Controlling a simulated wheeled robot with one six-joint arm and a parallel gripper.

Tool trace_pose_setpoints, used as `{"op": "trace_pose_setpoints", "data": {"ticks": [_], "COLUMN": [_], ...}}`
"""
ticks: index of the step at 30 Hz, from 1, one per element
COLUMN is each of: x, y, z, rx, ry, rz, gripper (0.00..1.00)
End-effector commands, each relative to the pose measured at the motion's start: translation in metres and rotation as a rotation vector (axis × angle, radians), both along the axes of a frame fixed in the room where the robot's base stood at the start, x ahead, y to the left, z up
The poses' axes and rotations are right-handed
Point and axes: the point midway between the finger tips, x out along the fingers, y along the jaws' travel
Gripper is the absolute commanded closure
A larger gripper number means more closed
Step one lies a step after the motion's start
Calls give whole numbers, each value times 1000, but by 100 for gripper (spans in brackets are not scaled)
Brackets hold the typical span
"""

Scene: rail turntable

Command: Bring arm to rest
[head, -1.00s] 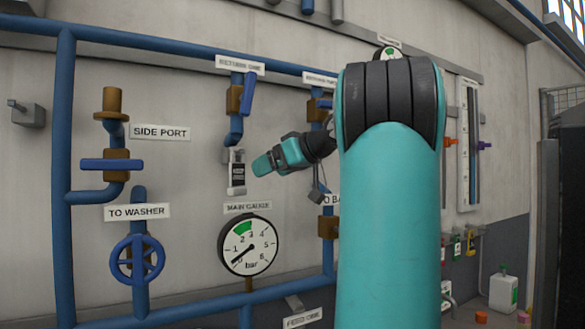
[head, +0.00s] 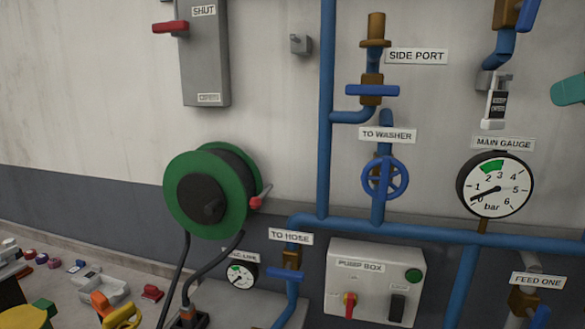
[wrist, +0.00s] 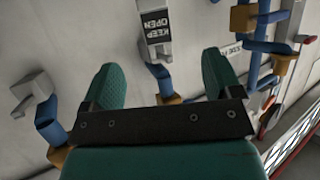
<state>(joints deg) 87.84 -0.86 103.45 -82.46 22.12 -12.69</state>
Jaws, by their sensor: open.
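My gripper (wrist: 160,85) shows in the wrist view with its two green fingers spread apart and nothing between them. Past the fingertips, apart from them, is a grey latch with a black "KEEP OPEN" tag (wrist: 155,27) on the wall. In the head view only a teal bit of my arm (head: 569,90) shows at the right edge. The same tag (head: 496,105) hangs to its left, above the main gauge (head: 495,184). The rest of my arm is outside the head view.
Blue pipes (head: 327,120) with valves run along the wall. A green hose reel (head: 185,205), a pump box (head: 375,285) and a grey switch box (head: 203,60) are mounted there. Several loose items, including a grey tray (head: 100,290), lie at the lower left.

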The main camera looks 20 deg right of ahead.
Motion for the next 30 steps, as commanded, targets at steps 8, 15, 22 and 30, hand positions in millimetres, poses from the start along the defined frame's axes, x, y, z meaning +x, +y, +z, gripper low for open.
{"op": "trace_pose_setpoints", "data": {"ticks": [8, 15, 22, 30], "x": [80, 89, 28, -58], "y": [119, 258, 368, 417], "z": [-103, -209, -310, -390], "rx": [136, 196, 142, -7], "ry": [174, 432, 711, 948], "rz": [222, 430, 611, 733], "gripper": [16, 16, 16, 16]}}
